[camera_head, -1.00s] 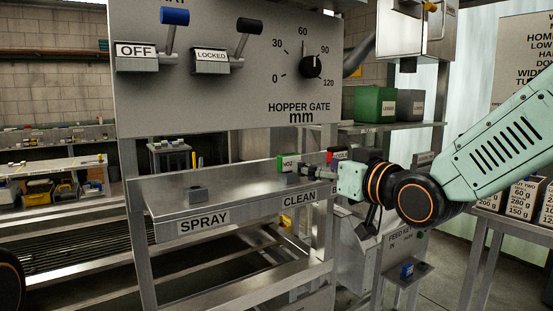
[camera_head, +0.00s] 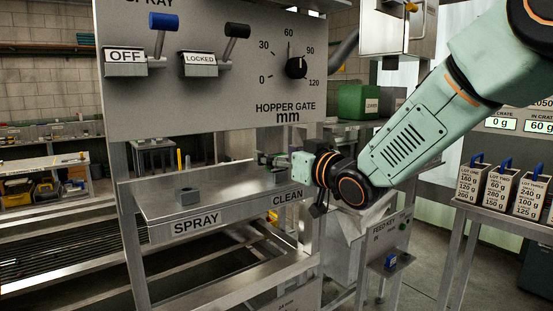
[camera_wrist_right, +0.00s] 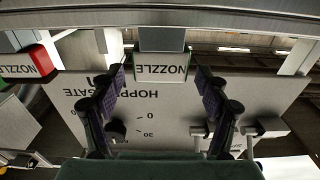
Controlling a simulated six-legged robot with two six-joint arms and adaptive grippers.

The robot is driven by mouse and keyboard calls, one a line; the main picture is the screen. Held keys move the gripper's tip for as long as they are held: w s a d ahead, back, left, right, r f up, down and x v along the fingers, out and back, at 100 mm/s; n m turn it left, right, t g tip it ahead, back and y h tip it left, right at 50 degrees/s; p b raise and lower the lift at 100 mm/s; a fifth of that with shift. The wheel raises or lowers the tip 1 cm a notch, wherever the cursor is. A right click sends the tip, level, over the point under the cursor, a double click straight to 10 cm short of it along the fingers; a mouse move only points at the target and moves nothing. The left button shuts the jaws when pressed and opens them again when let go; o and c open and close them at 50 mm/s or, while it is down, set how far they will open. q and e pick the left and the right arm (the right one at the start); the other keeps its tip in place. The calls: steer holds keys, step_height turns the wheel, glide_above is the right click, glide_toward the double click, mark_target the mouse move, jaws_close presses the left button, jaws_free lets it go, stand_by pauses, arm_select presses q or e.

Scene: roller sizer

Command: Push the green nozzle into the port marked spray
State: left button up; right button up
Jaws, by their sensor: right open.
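The green nozzle is mostly hidden by my right gripper in the head view; a small bit of green (camera_head: 262,157) shows at the fingertips. In the right wrist view the green-edged nozzle (camera_wrist_right: 162,67), labelled NOZZLE, sits between the fingers. My right gripper (camera_head: 270,160) is open around it; in the wrist view gaps show between both fingers (camera_wrist_right: 161,82) and the block. The spray port (camera_head: 188,195) is a small grey block on the metal shelf above the SPRAY label (camera_head: 195,223). It looks empty. My left gripper is out of view.
The shelf (camera_head: 235,195) is clear between the spray port and the CLEAN label (camera_head: 287,197). The hopper gate panel (camera_head: 215,90) with levers and a dial hangs above it. A red nozzle block (camera_wrist_right: 28,65) stands beside the green one in the wrist view.

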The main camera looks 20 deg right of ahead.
steer(key=shift+w+f, duration=0.15)
steer(key=shift+w, duration=0.35)
steer(key=shift+a, duration=0.2)
steer(key=shift+c, duration=0.8)
steer(key=shift+s, duration=0.2)
steer(key=c, duration=0.3)
steer(key=shift+w+d, duration=0.1)
steer(key=c, duration=0.5)
steer(key=shift+c, duration=0.8)
